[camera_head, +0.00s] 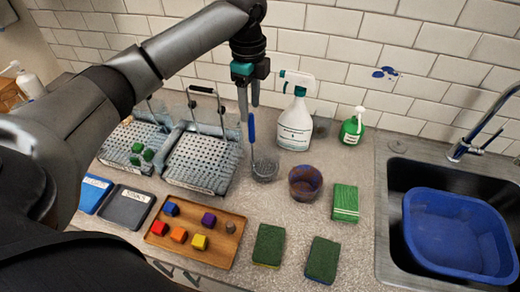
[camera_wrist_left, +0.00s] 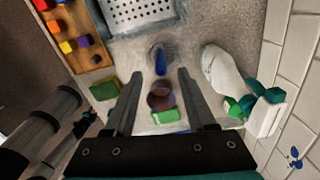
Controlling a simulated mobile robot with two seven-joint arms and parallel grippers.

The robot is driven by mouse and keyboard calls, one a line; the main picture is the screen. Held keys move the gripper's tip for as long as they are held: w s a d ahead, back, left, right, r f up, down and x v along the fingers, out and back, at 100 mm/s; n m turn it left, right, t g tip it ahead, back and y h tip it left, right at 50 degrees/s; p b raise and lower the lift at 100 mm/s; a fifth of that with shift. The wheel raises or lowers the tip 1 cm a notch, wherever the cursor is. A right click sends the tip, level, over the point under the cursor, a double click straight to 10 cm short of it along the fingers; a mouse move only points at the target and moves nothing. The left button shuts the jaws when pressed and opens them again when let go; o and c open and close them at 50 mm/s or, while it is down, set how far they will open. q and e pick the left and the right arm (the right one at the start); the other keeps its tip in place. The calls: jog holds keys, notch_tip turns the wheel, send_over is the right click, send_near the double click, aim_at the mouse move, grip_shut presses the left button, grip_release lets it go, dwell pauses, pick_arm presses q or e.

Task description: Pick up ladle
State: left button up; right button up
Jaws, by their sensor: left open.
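A utensil with a blue handle, the only ladle-like thing (camera_head: 252,128), stands upright in a clear glass (camera_head: 264,168) on the counter. Its lower end is hard to make out in the glass. In the left wrist view the blue handle (camera_wrist_left: 160,62) shows between the fingertips, over the glass. My left gripper (camera_head: 248,106) is open, pointing down just above the handle's top. Nothing is held in it. Parts of my right arm seem to show at the left of the left wrist view, with a dark gripper (camera_wrist_left: 80,130) too unclear to read.
A spray bottle (camera_head: 295,125) and green bottle (camera_head: 352,128) stand behind right. A brown bowl (camera_head: 305,182) is close right of the glass. Wire baskets (camera_head: 199,160) stand left. A wooden tray (camera_head: 222,247) with blocks, green sponges (camera_head: 269,243) and a sink with a blue tub (camera_head: 455,235) lie around.

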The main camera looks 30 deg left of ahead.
pick_arm(q)
send_over(252, 141)
jog(key=f, duration=0.4)
jog(key=shift+w+a+f, duration=0.2)
jog(key=shift+w+a, duration=0.05)
jog(key=shift+w, duration=0.1)
jog(key=shift+f, duration=2.8)
grip_shut()
pick_arm(e)
jog(key=shift+w+r, duration=0.1)
jog(key=shift+w, duration=0.5)
